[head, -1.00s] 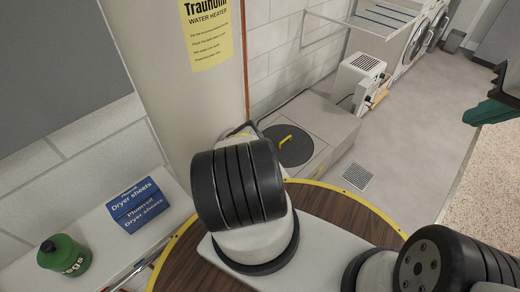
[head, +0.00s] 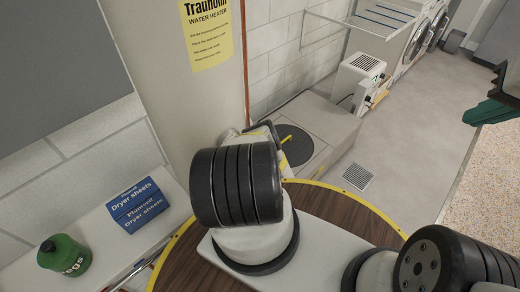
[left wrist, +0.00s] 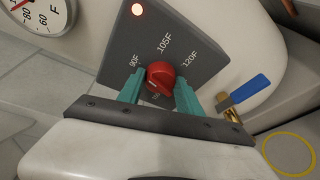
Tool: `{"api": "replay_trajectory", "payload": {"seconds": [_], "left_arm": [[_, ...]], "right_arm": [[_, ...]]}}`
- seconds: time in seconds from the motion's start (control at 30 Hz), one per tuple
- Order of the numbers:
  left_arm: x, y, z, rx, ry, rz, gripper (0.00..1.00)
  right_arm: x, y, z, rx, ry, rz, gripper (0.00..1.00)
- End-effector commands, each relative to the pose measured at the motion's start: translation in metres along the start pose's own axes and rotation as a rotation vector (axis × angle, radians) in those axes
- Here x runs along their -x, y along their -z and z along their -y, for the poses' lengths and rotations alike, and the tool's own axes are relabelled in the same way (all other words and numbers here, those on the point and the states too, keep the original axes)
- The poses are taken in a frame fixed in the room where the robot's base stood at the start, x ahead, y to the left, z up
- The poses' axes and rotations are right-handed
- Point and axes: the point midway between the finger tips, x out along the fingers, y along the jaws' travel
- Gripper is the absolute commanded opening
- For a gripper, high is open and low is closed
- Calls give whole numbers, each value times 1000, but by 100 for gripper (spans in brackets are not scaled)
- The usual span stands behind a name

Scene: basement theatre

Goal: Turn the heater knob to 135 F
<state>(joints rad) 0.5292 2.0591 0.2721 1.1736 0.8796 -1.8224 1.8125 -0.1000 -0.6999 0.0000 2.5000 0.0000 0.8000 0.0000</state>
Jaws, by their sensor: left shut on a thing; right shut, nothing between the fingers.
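The red heater knob (left wrist: 160,75) is on a dark grey panel (left wrist: 190,45) in the left wrist view. Labels 90F, 105F and 120F show around it; another label below it is mostly covered and I cannot read it. A pale mark shows on the knob's lower side. My left gripper (left wrist: 159,80) is shut on the knob, one teal finger on each side. In the head view my own arm hides the knob and this gripper. My right gripper (head: 489,113) is shut and empty at the right edge, far from the heater.
A lit lamp is on the panel, with a round gauge (left wrist: 40,18) left of it and a blue-handled valve (left wrist: 250,90) to the right. The heater tank (head: 190,90) rises behind my arm. Dryer sheets (head: 137,205) and a green jug (head: 63,255) stand on the left ledge.

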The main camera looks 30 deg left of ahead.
Motion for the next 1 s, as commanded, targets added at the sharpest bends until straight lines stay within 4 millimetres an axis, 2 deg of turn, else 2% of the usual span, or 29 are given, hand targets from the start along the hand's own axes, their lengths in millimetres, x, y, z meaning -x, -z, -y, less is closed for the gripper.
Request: {"api": "replay_trajectory", "payload": {"seconds": [0.23,0.63,0.67,0.77,1.0], "left_arm": [[1,1,3,-114,-26,-5,1],[1,2,2,-129,-32,-14,1],[1,2,2,-129,-32,-14,44],[1,1,2,-128,-33,-13,63],[0,0,2,-127,-35,-12,64]], "right_arm": [[0,0,0,0,0,0,0],[0,0,0,0,0,0,0],[0,0,0,0,0,0,0],[0,0,0,0,0,0,0],[0,0,0,0,0,0,0]]}}
